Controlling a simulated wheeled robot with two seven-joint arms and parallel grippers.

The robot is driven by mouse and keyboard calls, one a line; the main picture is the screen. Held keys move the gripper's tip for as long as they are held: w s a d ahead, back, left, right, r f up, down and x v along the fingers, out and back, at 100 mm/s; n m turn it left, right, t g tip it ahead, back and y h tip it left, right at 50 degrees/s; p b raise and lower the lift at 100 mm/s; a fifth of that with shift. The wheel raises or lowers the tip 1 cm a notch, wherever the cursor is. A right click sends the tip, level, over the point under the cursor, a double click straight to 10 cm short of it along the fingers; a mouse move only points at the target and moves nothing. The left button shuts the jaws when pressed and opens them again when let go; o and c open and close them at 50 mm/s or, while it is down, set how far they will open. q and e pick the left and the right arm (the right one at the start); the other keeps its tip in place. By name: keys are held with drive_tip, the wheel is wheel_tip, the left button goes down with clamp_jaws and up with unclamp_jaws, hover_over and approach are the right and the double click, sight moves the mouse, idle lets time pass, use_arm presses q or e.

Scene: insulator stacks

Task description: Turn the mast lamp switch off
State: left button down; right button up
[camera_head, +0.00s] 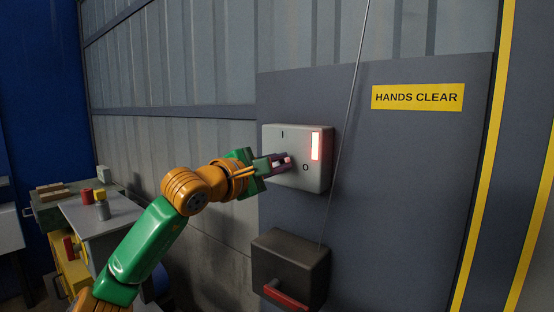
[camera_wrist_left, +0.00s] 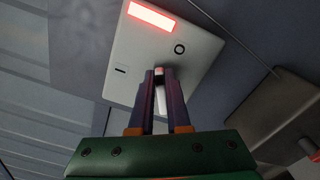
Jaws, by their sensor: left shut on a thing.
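The mast lamp switch is a pale box (camera_head: 312,180) on the grey wall panel, marked "I" above and "O" below. Its red-white indicator (camera_head: 316,146) is lit. In the left wrist view the switch box (camera_wrist_left: 203,72) fills the upper middle, with the lit indicator (camera_wrist_left: 152,16) at its top. My left gripper (camera_head: 285,161) is at the front of the box, its fingers closed around a small pale lever (camera_wrist_left: 160,98) between the two marks. The lever's base is partly hidden by the fingers. My right gripper is not in view.
A dark box (camera_head: 290,262) with a red handle (camera_head: 286,296) is mounted below the switch. A thin cable (camera_head: 345,120) hangs in front of the panel. A yellow "HANDS CLEAR" sign (camera_head: 418,97) is at upper right. A bench (camera_head: 88,216) with small items stands at left.

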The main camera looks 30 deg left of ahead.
use_arm(q)
drive_tip(key=m, duration=0.2)
drive_tip(key=f+m, duration=0.1)
drive_tip(key=m, duration=0.2)
drive_tip(key=shift+d+f+m, duration=0.1)
drive_tip(key=shift+d+m, duration=0.05)
drive_tip(key=shift+m, duration=0.15)
idle(0.4)
drive_tip(key=c, duration=0.9)
unclamp_jaws()
drive_tip(key=shift+f, duration=0.1)
drive_tip(key=s+b, duration=0.1)
drive_tip(key=s, duration=0.1)
drive_tip(key=s+b, duration=0.1)
drive_tip(key=s, duration=0.1)
drive_tip(key=s+b, duration=0.1)
drive_tip(key=s, duration=0.2)
drive_tip(key=shift+a, duration=0.25)
